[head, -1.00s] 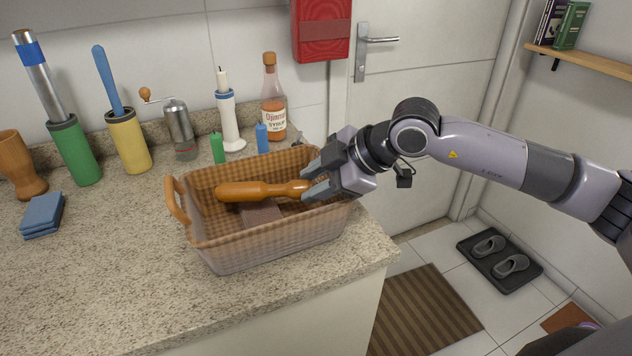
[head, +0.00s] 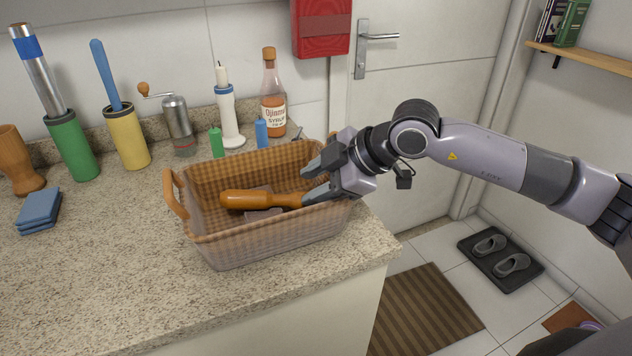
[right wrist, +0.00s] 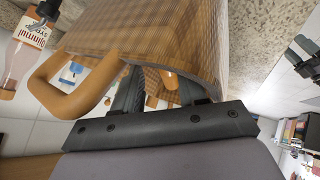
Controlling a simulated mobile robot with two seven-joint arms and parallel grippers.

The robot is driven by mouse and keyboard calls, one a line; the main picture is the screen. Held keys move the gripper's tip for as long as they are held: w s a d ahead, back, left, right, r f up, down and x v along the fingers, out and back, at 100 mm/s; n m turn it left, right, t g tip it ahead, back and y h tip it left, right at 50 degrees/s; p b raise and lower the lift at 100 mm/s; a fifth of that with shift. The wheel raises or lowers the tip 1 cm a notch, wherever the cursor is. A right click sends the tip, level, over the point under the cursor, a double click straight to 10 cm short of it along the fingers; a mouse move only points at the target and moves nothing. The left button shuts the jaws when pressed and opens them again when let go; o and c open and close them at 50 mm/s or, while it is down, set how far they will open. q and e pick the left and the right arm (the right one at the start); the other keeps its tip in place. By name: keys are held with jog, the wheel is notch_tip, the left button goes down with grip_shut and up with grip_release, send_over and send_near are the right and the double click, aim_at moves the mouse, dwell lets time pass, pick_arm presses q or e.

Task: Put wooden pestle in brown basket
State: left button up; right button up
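The wooden pestle (head: 258,200) is orange-brown and lies inside the brown basket (head: 265,240), resting low over a dark brown block (head: 262,215). Its right end is close to my right gripper's nearer finger; I cannot tell if they touch. My right gripper (head: 309,184) is open over the right end of the basket, its fingers apart. In the right wrist view the basket (right wrist: 150,30) shows with its handle, and a small orange part of the pestle (right wrist: 169,79) shows between the spread fingers (right wrist: 155,90). My left gripper is not in view.
A syrup bottle (head: 273,95), a candle in a holder (head: 228,110), and small green (head: 217,142) and blue (head: 262,136) candles stand behind the basket. A grinder (head: 178,125), yellow (head: 128,138) and green (head: 73,146) holders stand further left. The front-left counter (head: 110,270) is clear.

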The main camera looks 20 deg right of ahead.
jog(key=shift+s+f, duration=0.1)
jog(key=shift+r+p, duration=0.5)
jog(key=shift+p, duration=0.1)
jog(key=v, duration=1.2)
jog(key=shift+b, duration=0.35)
jog(key=shift+r, duration=0.15)
